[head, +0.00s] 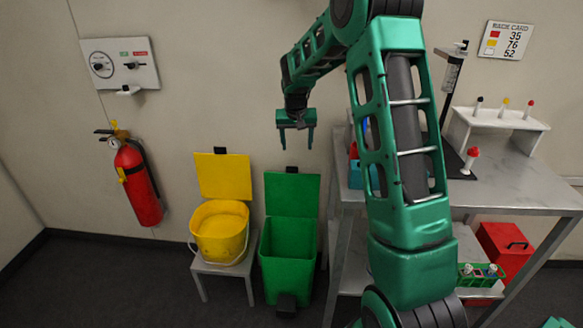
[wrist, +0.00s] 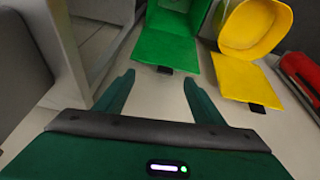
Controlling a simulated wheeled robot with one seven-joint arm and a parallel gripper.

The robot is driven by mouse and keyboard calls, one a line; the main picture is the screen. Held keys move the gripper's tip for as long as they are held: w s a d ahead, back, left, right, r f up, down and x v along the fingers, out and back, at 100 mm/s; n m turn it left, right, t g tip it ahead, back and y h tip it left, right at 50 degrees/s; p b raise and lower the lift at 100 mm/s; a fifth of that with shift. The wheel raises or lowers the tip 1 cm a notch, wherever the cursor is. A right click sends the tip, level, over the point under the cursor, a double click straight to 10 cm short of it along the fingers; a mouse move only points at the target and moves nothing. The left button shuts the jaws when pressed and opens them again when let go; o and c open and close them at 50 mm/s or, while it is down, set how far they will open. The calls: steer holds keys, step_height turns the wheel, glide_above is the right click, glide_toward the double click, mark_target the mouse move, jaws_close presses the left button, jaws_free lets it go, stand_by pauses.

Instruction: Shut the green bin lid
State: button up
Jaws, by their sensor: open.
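The green bin (head: 286,266) stands on the floor with its green lid (head: 291,194) raised upright at the back, a small black tab on the lid's top edge. The opening shows dark inside. My gripper (head: 295,143) hangs above the lid, fingers pointing down, open and empty, apart from it. In the wrist view, the green lid (wrist: 165,48) and part of the bin (wrist: 182,14) show beyond my open fingers (wrist: 158,85).
A yellow bucket (head: 219,235) with its yellow lid (head: 223,176) raised stands on a stool just left of the bin. A red fire extinguisher (head: 138,180) hangs on the wall farther left. A metal table (head: 500,187) with shelves stands close on the right.

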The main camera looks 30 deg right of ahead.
steer(key=m, duration=0.1)
glide_toward(292, 167)
steer(key=x, duration=0.8)
steer(key=shift+w+f, duration=0.1)
steer(key=shift+f, duration=0.1)
